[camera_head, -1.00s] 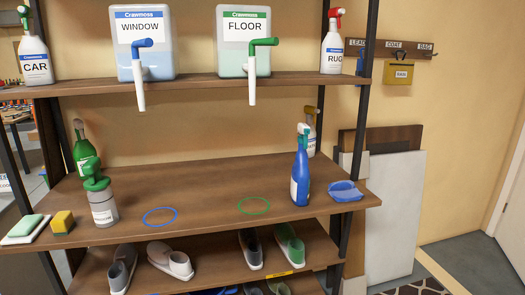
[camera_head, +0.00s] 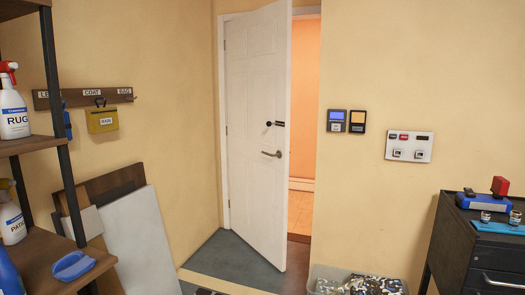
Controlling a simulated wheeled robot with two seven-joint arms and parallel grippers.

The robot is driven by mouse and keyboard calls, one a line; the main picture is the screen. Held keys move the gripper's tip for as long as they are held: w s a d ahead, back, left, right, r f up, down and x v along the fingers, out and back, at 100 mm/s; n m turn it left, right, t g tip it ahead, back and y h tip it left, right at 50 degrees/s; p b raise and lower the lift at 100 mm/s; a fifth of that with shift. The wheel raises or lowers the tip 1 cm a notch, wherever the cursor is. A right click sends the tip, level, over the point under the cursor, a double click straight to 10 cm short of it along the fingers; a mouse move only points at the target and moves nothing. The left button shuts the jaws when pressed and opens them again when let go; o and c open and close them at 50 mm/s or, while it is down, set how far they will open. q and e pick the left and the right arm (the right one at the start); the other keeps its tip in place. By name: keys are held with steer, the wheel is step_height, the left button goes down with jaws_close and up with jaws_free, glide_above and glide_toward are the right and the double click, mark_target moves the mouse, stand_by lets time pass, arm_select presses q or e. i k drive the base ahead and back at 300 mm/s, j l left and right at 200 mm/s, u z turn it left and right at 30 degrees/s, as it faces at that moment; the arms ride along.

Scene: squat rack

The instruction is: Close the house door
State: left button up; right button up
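The white panelled house door (camera_head: 255,130) stands ajar near the middle of the view, hinged on its left side and swung toward me. Its lever handle (camera_head: 271,154) and a dark lock fitting (camera_head: 275,123) are near its right edge. Through the gap on the right, the doorway (camera_head: 303,130) shows an orange-lit room with a tiled floor. Neither of my grippers shows in the view.
A shelf rack (camera_head: 55,130) with spray bottles stands at the left, with panels (camera_head: 135,245) leaning beside it. A bin of small items (camera_head: 355,282) is at the bottom. A dark tool cabinet (camera_head: 470,250) stands right. Grey floor (camera_head: 232,258) before the door is clear.

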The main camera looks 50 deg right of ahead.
mark_target(258, 61)
steer(key=z, duration=1.6)
steer(key=u, duration=0.5)
steer(key=i+u, duration=0.1)
steer(key=u, duration=0.85)
steer(key=i+u, duration=0.1)
steer(key=u, duration=0.35)
steer(key=i+u, duration=0.1)
steer(key=u, duration=0.4)
steer(key=l+u, duration=0.1)
steer(key=u, duration=0.3)
steer(key=i+l+u, duration=0.1)
steer(key=u, duration=0.25)
steer(key=l+u, duration=0.15)
steer(key=u, duration=0.25)
steer(key=l, duration=0.9)
steer(key=i+l+z, duration=0.1)
steer(key=l, duration=0.8)
steer(key=l+z, duration=0.3)
steer(key=l, duration=0.55)
steer(key=l+z, duration=0.25)
steer(key=l, duration=0.6)
steer(key=l+z, duration=0.3)
steer(key=l, duration=0.55)
steer(key=l+z, duration=0.45)
steer(key=i+l+z, duration=0.2)
steer(key=l+z, duration=0.25)
